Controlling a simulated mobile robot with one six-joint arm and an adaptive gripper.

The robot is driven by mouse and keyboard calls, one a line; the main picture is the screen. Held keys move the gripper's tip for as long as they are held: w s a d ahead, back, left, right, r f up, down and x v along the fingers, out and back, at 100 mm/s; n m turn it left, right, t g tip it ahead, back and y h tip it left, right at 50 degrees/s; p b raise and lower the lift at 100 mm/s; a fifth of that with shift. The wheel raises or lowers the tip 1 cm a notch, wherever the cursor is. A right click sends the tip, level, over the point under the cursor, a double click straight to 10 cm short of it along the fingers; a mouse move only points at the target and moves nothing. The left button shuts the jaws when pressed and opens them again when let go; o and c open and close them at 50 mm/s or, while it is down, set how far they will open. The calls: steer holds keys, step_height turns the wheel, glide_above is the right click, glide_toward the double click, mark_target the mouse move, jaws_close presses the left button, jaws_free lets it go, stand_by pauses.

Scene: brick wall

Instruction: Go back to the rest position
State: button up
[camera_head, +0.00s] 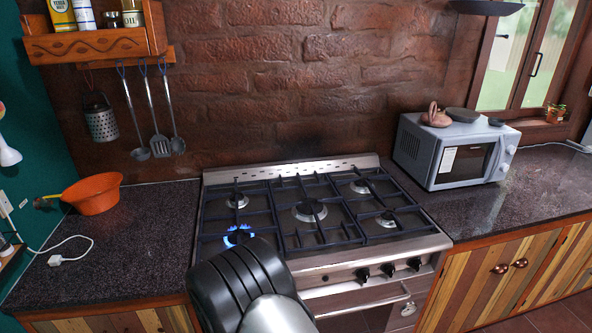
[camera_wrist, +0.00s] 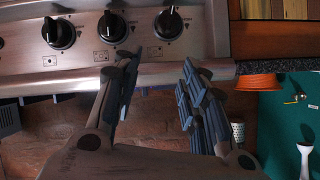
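My gripper (camera_wrist: 160,70) shows in the wrist view with its two fingers spread apart and nothing between them. It is in front of the stove's steel control panel (camera_wrist: 215,25), where several black knobs (camera_wrist: 112,26) show. The fingers do not appear to hold any knob; whether one touches the panel I cannot tell. In the head view my arm's dark wrist part covers the stove's front left, and the fingers are hidden. The gas stove (camera_head: 340,262) has a blue flame (camera_head: 238,236) burning at its front left burner.
An orange bowl (camera_head: 93,194) and a white cable (camera_head: 70,245) lie on the left counter. A grey microwave (camera_head: 450,150) with items on top stands on the right counter. Ladles (camera_head: 175,120) and a grater (camera_head: 101,122) hang under a spice shelf (camera_head: 90,45).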

steer(key=w+d+r+g, duration=0.1)
steer(key=d+r, duration=0.3)
steer(key=r, duration=0.4)
steer(key=w+d+r+g, duration=0.1)
steer(key=d+r, duration=0.3)
steer(key=r, duration=0.3)
steer(key=s+d+r+g+h, duration=0.1)
steer(key=s+d+r+g, duration=0.1)
steer(key=s+d+r, duration=0.55)
steer(key=s+d+r+g+h, duration=0.1)
steer(key=s+d+r, duration=0.2)
steer(key=s+d, duration=0.5)
steer(key=s+d+r+g+h, duration=0.2)
steer(key=s+d+r, duration=0.2)
steer(key=s+d, duration=0.4)
steer(key=s, duration=0.7)
steer(key=shift+d+r, duration=0.15)
steer(key=shift+d, duration=0.2)
steer(key=shift+o, duration=0.5)
